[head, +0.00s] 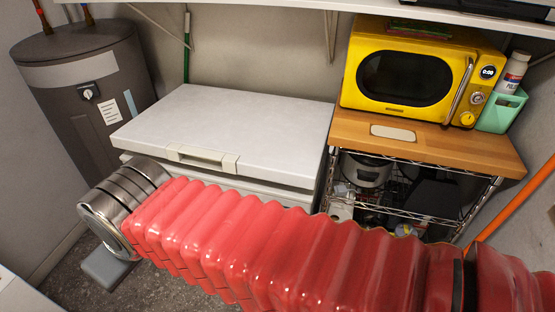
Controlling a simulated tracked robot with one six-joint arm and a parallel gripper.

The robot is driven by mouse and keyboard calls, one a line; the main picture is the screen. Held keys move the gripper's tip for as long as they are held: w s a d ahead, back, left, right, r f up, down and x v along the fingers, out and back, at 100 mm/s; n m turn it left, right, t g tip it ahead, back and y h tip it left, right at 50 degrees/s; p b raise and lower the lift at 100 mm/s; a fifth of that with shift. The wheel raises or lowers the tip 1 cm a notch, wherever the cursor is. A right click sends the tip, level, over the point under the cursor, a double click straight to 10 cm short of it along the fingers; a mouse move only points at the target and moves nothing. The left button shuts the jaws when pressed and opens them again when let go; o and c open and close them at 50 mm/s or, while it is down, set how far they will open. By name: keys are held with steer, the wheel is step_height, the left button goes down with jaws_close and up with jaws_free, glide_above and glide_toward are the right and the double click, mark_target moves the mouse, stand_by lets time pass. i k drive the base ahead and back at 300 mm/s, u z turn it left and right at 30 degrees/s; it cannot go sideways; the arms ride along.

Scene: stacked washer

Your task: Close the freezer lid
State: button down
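The white chest freezer stands against the back wall in the head view, with its flat lid (235,122) on top. The lid lies low and close to level over the freezer body (255,190). A pale handle (202,157) is at the middle of the lid's front edge. I cannot tell whether the lid is fully seated, as the front seam is partly hidden. My red-sleeved arm crosses in front of the freezer and hides most of its front. My gripper's fingers cannot be made out. A small grey block shows below the metal joint of my arm; I cannot tell what it is.
A grey water heater (75,85) stands left of the freezer. At right, a wire rack with a wooden top (480,150) holds a yellow microwave (400,75) and a green holder with a bottle (513,72). A white shelf (270,3) hangs above the freezer.

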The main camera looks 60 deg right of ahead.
mark_target(283, 140)
steer(key=z, duration=0.1)
steer(key=i, duration=0.85)
steer(key=z, duration=0.2)
